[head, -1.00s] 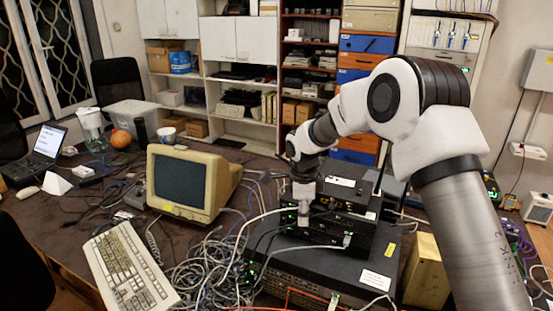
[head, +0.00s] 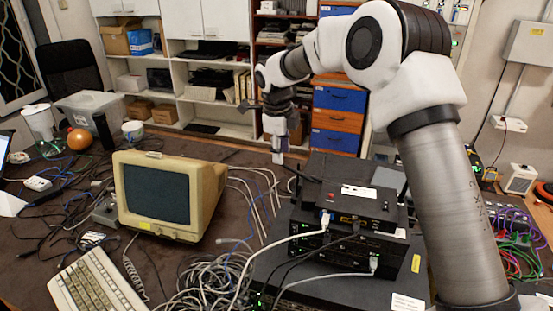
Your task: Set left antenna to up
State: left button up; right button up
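The black router (head: 350,203) lies on top of a stack of black network boxes (head: 345,243), right of the monitor. A thin dark piece at its back left corner (head: 297,175) may be the left antenna, leaning to the left; it is too small and dark to be sure. The right antenna is mostly hidden by or blends with my arm. My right gripper (head: 277,158) points down, just beyond and left of the router's back left corner, close to the thin dark piece. Its fingers look close together, but any gap is too small to tell. My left gripper is out of view.
A beige monitor (head: 160,195) and a keyboard (head: 95,282) stand to the left. A tangle of cables (head: 205,280) fills the table before the stack, with cables (head: 300,237) plugged into its front. Shelves (head: 205,60) and blue and orange drawers (head: 338,98) stand behind.

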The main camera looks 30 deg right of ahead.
aim_at(284, 165)
jog(key=f, duration=0.1)
jog(key=s+f+p, duration=0.1)
jog(key=shift+d+f, duration=0.3)
jog(key=f, duration=0.1)
jog(key=w, duration=0.1)
jog(key=f, duration=0.1)
jog(key=shift+w+d+f, duration=0.2)
jog(key=shift+d+f, duration=0.05)
jog(key=shift+f, duration=0.1)
jog(key=shift+w+f, duration=0.2)
jog(key=shift+s+a+r, duration=0.1)
jog(key=shift+s+r, duration=0.1)
jog(key=shift+s, duration=0.05)
jog(key=shift+c, duration=0.7)
jog(key=shift+s+r, duration=0.1)
jog(key=shift+s, duration=0.1)
jog(key=c, duration=0.6)
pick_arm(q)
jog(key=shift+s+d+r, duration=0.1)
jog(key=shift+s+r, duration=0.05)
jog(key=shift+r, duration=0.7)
pick_arm(e)
jog(key=shift+w, duration=0.1)
grip_shut()
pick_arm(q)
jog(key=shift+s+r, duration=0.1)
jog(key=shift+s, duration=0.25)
